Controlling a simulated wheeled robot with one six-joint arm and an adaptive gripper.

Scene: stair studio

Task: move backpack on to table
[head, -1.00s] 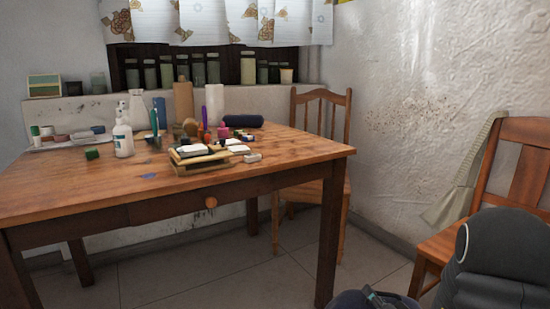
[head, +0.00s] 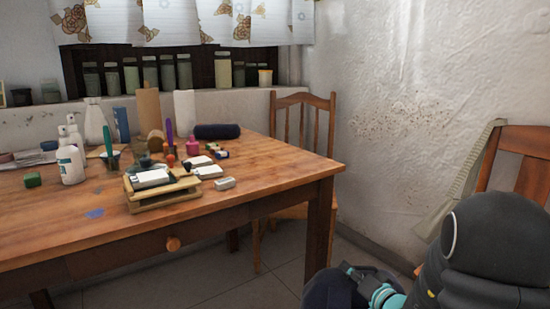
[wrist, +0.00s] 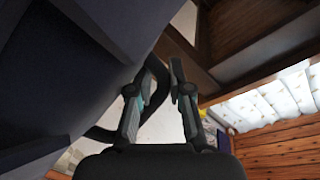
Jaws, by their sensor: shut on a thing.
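The backpack (head: 328,291) is dark blue and shows only in part at the bottom edge of the head view. In the wrist view the backpack (wrist: 50,95) fills the left side, with a dark strap loop running between the fingers. My gripper (head: 372,291) is beside the backpack in the head view, low and right of the table's front corner. In the wrist view my gripper (wrist: 160,92) is shut on the strap of the backpack. The wooden table (head: 120,232) stands at left, its top higher in the picture than the backpack.
A wooden chair (head: 303,120) stands behind the table's right end. Another chair (head: 515,165) with a cloth (head: 465,180) stands at right.

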